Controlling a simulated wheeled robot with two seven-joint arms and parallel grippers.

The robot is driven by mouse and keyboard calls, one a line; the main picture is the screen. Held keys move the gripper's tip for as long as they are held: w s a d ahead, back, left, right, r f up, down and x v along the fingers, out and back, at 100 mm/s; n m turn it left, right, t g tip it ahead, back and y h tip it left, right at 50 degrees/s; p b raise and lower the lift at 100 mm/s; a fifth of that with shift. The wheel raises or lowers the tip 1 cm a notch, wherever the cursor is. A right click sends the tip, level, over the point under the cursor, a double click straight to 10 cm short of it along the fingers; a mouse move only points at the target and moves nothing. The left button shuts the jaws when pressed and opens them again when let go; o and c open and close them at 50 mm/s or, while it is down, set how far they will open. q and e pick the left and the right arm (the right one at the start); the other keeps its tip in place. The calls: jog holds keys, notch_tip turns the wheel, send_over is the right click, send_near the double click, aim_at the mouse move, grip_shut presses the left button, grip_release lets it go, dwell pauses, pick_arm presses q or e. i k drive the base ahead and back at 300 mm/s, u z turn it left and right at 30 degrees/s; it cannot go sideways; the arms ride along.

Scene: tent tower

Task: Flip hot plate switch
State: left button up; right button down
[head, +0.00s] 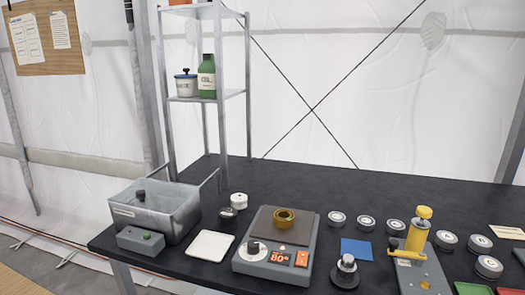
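The hot plate (245,266) is a grey box with a dark top near the front middle of the table. A brass-coloured ring or small cup (284,218) sits on its top plate. Its front panel has a white-and-black knob (254,248), a lit red display (280,258) that seems to read 80, and an orange-red switch (302,259) at the right. The switch is too small to tell which way it is set. Neither of my grippers shows in the head view.
Left of the hot plate are a white pad (209,246) and a grey metal basin (160,212). A black-and-silver piece (345,270) stands close at its right, by a blue cloth (356,249). A yellow-handled press (418,235), several round tins and a shelf rack (207,97) stand farther off.

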aim_at(302, 259)
jog(key=k, duration=0.5)
jog(key=u, duration=1.8)
jog(key=i, duration=1.15)
jog(key=z, duration=2.4)
